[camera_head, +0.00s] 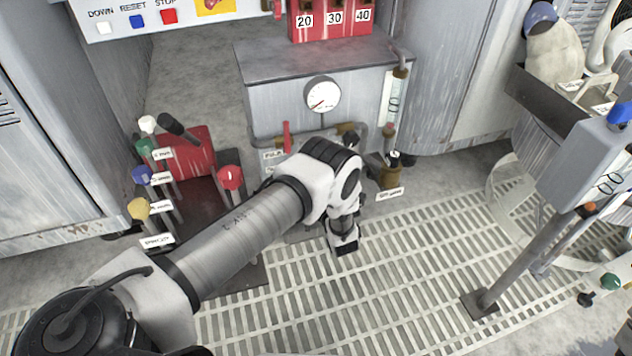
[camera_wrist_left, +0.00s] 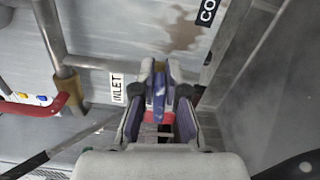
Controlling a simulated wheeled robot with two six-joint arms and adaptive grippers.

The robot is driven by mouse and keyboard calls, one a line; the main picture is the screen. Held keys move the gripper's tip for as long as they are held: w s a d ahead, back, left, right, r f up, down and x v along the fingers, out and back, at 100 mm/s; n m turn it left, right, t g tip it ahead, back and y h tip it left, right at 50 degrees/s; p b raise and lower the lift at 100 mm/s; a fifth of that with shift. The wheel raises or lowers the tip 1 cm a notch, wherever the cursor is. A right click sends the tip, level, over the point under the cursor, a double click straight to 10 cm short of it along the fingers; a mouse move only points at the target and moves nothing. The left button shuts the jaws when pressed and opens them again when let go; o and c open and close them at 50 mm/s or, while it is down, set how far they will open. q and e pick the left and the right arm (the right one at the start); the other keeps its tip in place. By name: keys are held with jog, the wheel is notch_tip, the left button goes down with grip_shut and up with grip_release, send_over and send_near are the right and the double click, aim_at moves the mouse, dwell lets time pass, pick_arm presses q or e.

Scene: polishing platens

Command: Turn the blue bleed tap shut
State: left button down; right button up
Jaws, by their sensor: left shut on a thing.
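In the left wrist view, my left gripper (camera_wrist_left: 160,82) is shut on a narrow blue handle (camera_wrist_left: 158,92), which I take to be the blue bleed tap. The handle stands between the two fingers, with a small red part (camera_wrist_left: 153,118) just below it. An INLET label (camera_wrist_left: 117,88) is close by on the left. In the head view my left arm reaches in from the lower left to the front of the grey cabinet (camera_head: 320,70). My own wrist hides the tap there, and I cannot make out the fingertips. My right gripper is not in view.
A red-handled pipe lever (camera_wrist_left: 40,105) is left of the gripper in the wrist view. In the head view, several colour-knobbed levers (camera_head: 142,174) stand left of my arm. A gauge (camera_head: 322,94) is above my wrist.

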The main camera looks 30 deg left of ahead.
pick_arm(q)
jog(key=shift+f+m, duration=0.2)
jog(key=shift+m, duration=0.6)
jog(key=c, duration=1.2)
grip_release()
jog(key=v, duration=1.2)
jog(key=shift+s, duration=0.1)
